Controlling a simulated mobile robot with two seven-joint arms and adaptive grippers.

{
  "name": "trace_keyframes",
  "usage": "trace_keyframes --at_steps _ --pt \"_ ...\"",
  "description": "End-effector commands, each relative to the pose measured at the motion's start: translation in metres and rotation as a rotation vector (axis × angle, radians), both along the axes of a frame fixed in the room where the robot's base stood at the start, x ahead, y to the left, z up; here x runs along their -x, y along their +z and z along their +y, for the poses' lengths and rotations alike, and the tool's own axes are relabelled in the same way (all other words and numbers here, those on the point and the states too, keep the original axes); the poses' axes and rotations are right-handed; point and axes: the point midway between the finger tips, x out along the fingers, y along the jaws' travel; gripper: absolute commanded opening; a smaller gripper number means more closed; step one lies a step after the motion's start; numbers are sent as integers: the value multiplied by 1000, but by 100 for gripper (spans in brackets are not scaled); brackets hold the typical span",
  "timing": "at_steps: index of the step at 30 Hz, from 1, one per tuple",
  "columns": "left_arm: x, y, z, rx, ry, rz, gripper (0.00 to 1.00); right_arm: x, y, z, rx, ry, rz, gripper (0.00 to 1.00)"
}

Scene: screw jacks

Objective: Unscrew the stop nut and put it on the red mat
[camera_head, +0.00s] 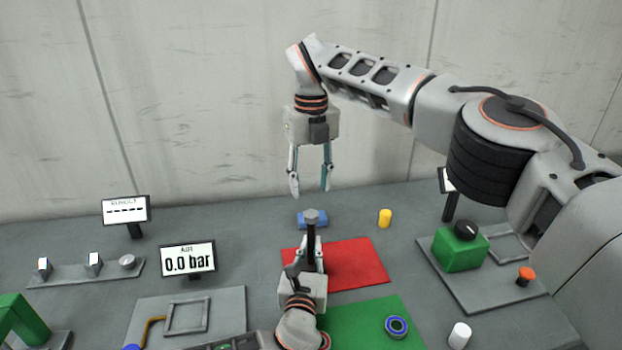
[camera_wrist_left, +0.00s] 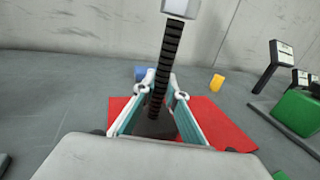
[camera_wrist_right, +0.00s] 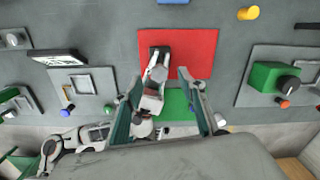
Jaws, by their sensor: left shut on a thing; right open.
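A dark threaded rod (camera_wrist_left: 167,55) stands upright with a grey hexagonal piece, likely the stop nut (camera_head: 311,215), at its top. The nut also shows in the left wrist view (camera_wrist_left: 181,8) and the right wrist view (camera_wrist_right: 158,73). The red mat (camera_head: 360,262) lies behind and around the rod's dark foot. My left gripper (camera_wrist_left: 155,95) is shut around the lower part of the rod; the exact contact is partly hidden. My right gripper (camera_head: 311,193) is open and empty, pointing down above the nut, with a clear gap between them.
A green mat (camera_head: 355,325) with a blue ring (camera_head: 396,327) lies in front of the red mat. A blue block (camera_head: 305,222) and yellow cylinder (camera_head: 385,218) stand behind. A green box with a black knob (camera_head: 460,250) stands right. The red mat's right part is bare.

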Motion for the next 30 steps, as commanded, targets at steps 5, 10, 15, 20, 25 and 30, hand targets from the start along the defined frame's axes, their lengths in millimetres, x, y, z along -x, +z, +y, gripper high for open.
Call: trace_keyframes --at_steps 5,10,15,20,25,30 --pt "0 0 1 -1 1 0 0 5 5 0 -11 -344 20 40" --pt "0 0 1 -1 1 0 0 8 9 -1 -14 -652 33 40" --pt "0 0 1 -1 1 0 0 11 12 -1 -16 -870 44 40" --pt "0 0 1 -1 1 0 0 12 13 -1 -16 -965 49 40" --pt "0 0 1 -1 1 0 0 13 0 -1 -14 -981 50 40" --pt "0 0 1 -1 1 0 0 13 -26 -1 -14 -981 52 40"
